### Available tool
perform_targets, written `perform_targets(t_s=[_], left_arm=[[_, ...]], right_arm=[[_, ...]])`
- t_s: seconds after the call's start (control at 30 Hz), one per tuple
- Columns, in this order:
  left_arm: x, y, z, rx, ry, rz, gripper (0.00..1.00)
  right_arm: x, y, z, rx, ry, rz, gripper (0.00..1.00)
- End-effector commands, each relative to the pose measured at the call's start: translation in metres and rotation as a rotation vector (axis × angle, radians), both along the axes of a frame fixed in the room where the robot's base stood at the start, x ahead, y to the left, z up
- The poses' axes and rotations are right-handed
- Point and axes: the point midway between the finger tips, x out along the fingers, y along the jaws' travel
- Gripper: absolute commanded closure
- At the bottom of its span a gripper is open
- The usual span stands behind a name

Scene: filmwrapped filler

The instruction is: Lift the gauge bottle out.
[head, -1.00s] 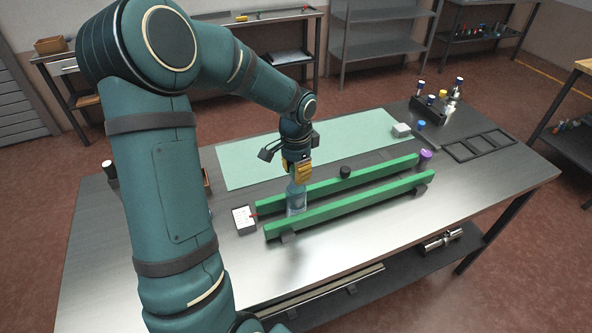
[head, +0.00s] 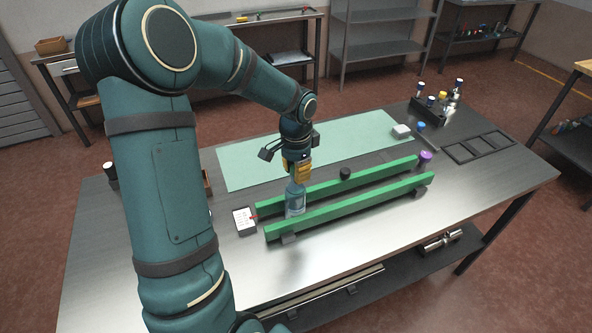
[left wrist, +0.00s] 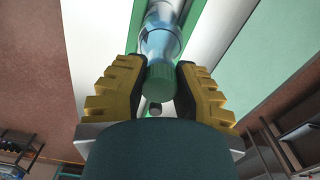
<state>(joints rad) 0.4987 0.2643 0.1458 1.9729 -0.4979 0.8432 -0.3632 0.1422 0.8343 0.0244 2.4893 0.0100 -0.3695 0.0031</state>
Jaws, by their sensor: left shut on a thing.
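The gauge bottle (head: 295,199) is a clear bluish bottle standing between two long green rails (head: 350,206) on the metal table. Its green cap (left wrist: 161,84) shows in the left wrist view, with the clear bottle body beyond it. My left gripper (head: 298,176) comes from above, its yellow fingers shut on the bottle's top. In the left wrist view the two yellow fingers (left wrist: 160,88) stand on either side of the cap. The bottle's lower part is partly hidden by the near rail, so I cannot tell whether its base touches anything. My right gripper is not in view.
A black-capped item (head: 345,173) and a purple-capped one (head: 425,157) stand along the rails. A small white card box (head: 244,219) lies at the rails' left end. A pale green mat (head: 240,165) lies behind. A black rack of bottles (head: 432,108) stands at the back right.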

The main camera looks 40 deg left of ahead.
Motion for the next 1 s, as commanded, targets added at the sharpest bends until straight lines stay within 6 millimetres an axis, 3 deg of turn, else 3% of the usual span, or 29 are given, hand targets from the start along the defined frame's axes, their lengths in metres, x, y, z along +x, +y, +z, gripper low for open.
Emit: perform_targets(t_s=[1.0], left_arm=[[0.000,0.000,0.015,0.000,-0.001,0.000,1.00]], right_arm=[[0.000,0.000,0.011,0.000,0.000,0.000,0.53]])
